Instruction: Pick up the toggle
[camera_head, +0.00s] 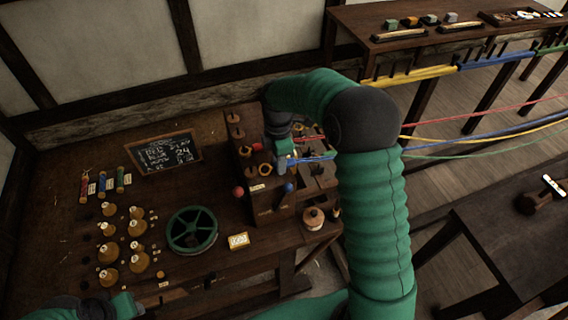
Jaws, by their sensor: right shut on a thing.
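My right gripper (284,163) points down at the stand's top, beside the coloured strands. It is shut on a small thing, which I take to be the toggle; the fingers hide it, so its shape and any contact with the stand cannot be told. My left gripper (128,306) is at the bottom left edge, low in front of the bench and partly cut off. Its jaws are too unclear to read.
The bench holds a green wheel (192,231), a chalkboard (164,153), several bottle-shaped wooden pieces (107,252), a yellow-labelled block (238,240) and a round wooden pot (313,218). Red (238,191) and blue (289,187) knobs are near the stand. Taut coloured ropes (480,138) run off right.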

